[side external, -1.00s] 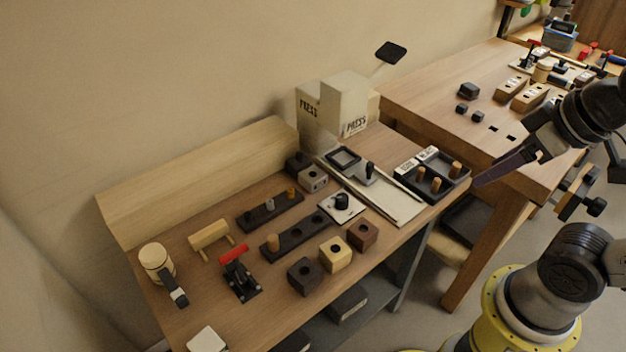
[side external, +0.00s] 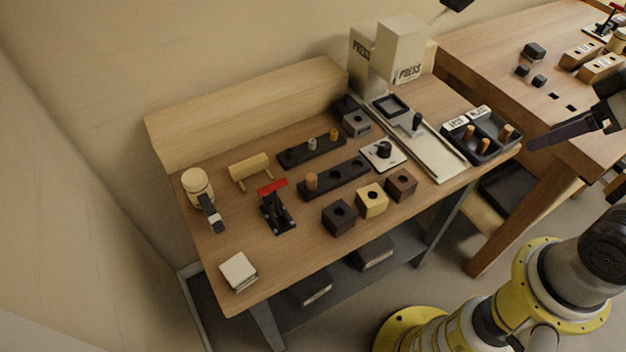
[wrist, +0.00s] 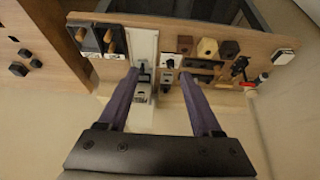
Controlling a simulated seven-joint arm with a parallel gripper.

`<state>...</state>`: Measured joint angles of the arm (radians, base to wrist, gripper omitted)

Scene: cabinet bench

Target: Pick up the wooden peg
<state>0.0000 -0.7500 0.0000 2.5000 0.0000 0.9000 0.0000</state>
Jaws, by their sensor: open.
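Several wooden pegs stand at the right of the bench in a black divided tray (side external: 499,152). One peg (side external: 505,132) is at the tray's right, and another (side external: 484,146) is at its front. I cannot tell which peg is meant. My gripper (wrist: 160,74) is open and empty, its two purple fingers wide apart. In the side view a finger (side external: 532,147) shows just right of the tray. A tray peg (wrist: 108,40) lies left of my fingers in the wrist view.
A white press (side external: 400,58) stands at the back, with a pale plate (side external: 437,151) in front. Three holed cubes, including a yellow one (side external: 372,201), line the front. A red-handled clamp (side external: 277,208) and mallet (side external: 199,185) are at left.

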